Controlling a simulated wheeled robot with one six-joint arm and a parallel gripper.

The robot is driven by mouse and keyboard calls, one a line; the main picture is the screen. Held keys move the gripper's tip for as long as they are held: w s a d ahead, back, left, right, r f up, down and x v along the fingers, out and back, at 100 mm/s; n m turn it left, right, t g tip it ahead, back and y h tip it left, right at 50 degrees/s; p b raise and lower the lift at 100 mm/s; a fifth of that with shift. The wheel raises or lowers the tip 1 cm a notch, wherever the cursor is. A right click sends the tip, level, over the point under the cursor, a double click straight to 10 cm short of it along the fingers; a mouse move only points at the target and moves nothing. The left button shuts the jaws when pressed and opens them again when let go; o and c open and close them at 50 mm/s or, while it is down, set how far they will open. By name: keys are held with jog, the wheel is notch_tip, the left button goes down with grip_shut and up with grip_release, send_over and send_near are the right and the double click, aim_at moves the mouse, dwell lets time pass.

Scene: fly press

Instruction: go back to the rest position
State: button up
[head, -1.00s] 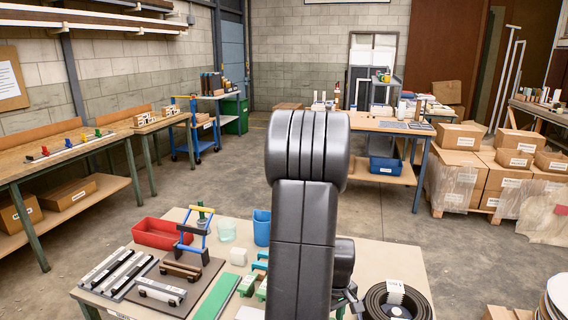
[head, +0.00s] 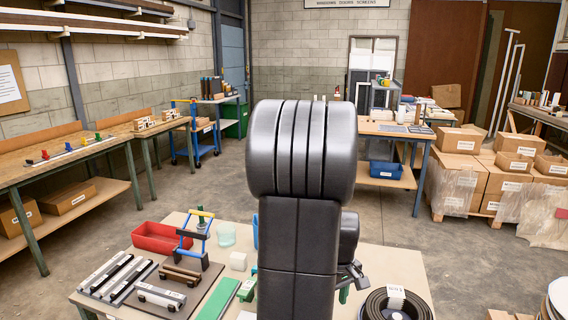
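My arm stands in the middle of the head view and hides the centre of the worktable (head: 395,258). Part of my gripper (head: 352,278) shows low at the arm's right side, above the table. Its fingers are mostly hidden behind the arm, so I cannot tell whether they are open or shut. A bit of green (head: 343,294) shows just below it; I cannot tell if it is held or lies on the table.
On the table are a red tray (head: 160,237), a pale green cup (head: 226,234), a white block (head: 238,261), a green strip (head: 218,299), metal rails (head: 118,275) and a black coil (head: 396,303) at the right. Cartons (head: 460,140) stand at the back right. Open floor lies behind the table.

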jog(key=f, duration=0.9)
jog(key=shift+s+f, duration=0.1)
jog(key=shift+s, duration=0.1)
jog(key=shift+w+m, duration=0.15)
jog(key=shift+m, duration=0.25)
jog(key=m, duration=0.1)
jog(key=m+p, duration=0.1)
jog(key=m, duration=0.1)
jog(key=m+p, duration=0.1)
jog(key=shift+r+m, duration=0.25)
jog(key=shift+m, duration=0.05)
jog(key=m+p, duration=0.4)
jog(key=m, duration=0.2)
jog(key=shift+m, duration=0.4)
jog(key=shift+r, duration=1.25)
jog(key=shift+a, duration=0.1)
